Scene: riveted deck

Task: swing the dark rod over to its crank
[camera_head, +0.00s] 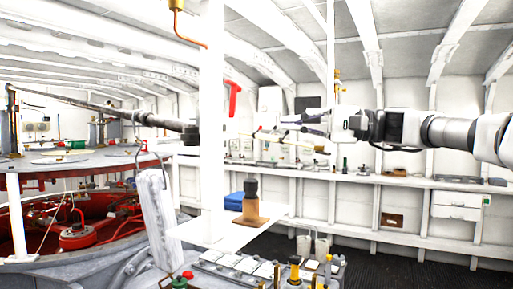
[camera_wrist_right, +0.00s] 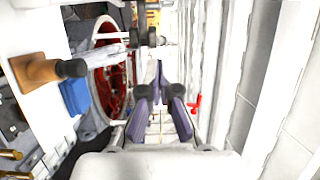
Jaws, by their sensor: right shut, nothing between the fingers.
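The dark rod (camera_head: 110,108) runs through the left half of the head view, sloping down to the right. It ends in a dark, thicker end (camera_head: 190,134) beside the white post. I cannot tell which part is its crank. My right gripper (camera_head: 297,119) reaches in from the right at mid-height, to the right of the post and apart from the rod end. In the right wrist view its purple-grey fingers (camera_wrist_right: 159,72) are together with nothing between them. A dark round part shows beyond them there, but I cannot tell if it is the rod. My left gripper is out of view.
A white vertical post (camera_head: 212,100) stands between rod and right gripper. Below, a white board (camera_head: 215,232) bears a brown block with a dark knob (camera_head: 250,205) and a blue box (camera_head: 233,201). Red machinery (camera_head: 85,235) lies at left. A shelf lines the back wall.

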